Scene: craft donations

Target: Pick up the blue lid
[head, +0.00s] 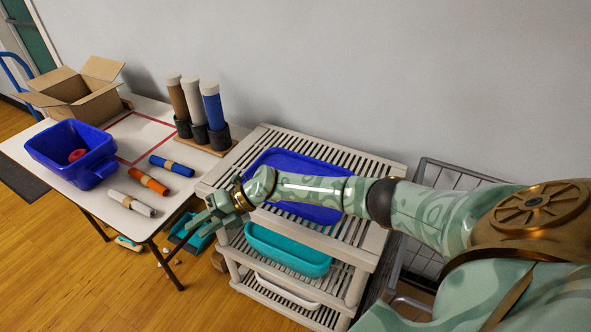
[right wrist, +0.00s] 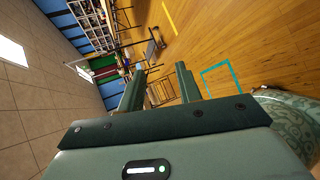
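The blue lid (head: 290,161) lies on the slatted top of the beige rack (head: 372,167) in the head view. My right forearm crosses over its middle, so only its far and near parts show. My right gripper (head: 207,216) is past the lid's left side, near the rack's left edge and apart from the lid. In the right wrist view its two fingers (right wrist: 160,88) stand apart with nothing between them, and the lid does not show there. My left gripper is in neither view.
A teal tray (head: 290,250) sits on the rack's lower level. The white table (head: 95,205) at left bears a blue bin (head: 70,150), a cardboard box (head: 80,95), several rolls and three upright tubes (head: 212,105). A wire cart (head: 440,178) stands right of the rack.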

